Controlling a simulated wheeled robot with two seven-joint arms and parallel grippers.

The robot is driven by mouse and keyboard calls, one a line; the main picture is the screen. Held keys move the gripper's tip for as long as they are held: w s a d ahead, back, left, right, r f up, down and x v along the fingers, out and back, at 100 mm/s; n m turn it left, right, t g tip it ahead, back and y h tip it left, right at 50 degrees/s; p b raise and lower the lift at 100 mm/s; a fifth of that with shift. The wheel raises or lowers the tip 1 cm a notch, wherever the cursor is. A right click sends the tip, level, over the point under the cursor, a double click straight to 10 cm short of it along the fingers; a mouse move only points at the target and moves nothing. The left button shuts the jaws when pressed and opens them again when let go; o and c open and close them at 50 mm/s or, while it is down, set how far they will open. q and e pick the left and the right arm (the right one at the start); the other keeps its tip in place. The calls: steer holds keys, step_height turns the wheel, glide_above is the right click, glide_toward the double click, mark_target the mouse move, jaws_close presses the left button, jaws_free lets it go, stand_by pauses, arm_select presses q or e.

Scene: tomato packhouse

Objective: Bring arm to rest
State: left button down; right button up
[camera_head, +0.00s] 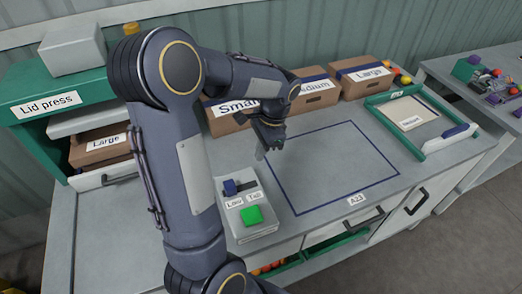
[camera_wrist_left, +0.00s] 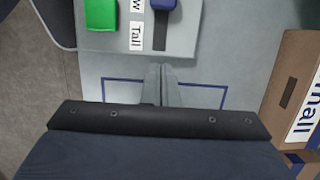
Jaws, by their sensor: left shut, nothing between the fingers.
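My left arm comes in from the left in the head view and bends over the worktop. Its left gripper (camera_head: 262,153) hangs above the worktop, near the left edge of a blue outlined square (camera_head: 335,165). The fingers are together with nothing between them. In the left wrist view the shut left gripper (camera_wrist_left: 162,82) points toward the worktop, and part of the blue outline (camera_wrist_left: 205,87) shows behind the fingers. My right gripper is in neither view.
A control box (camera_head: 247,207) with a green button and blue switch stands left of the square. Cardboard boxes (camera_head: 315,90) line the back. A green-framed tray (camera_head: 385,95) lies at right. The lid press (camera_head: 55,85) stands at left. The outlined square is empty.

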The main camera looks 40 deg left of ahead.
arm_select(q)
steer(key=shift+r, duration=0.15)
stand_by(0.4)
steer(key=s+d+r+n+t+h, duration=0.2)
steer(key=s+d+r+n+t, duration=0.1)
steer(key=s+d, duration=0.4)
steer(key=s+d+r+n+t+h, duration=0.3)
steer(key=s+d+n+t, duration=0.1)
steer(key=s+d, duration=0.3)
steer(key=shift+s+d+r+t, duration=0.2)
steer(key=shift+d+r+t, duration=0.2)
steer(key=shift+t, duration=0.1)
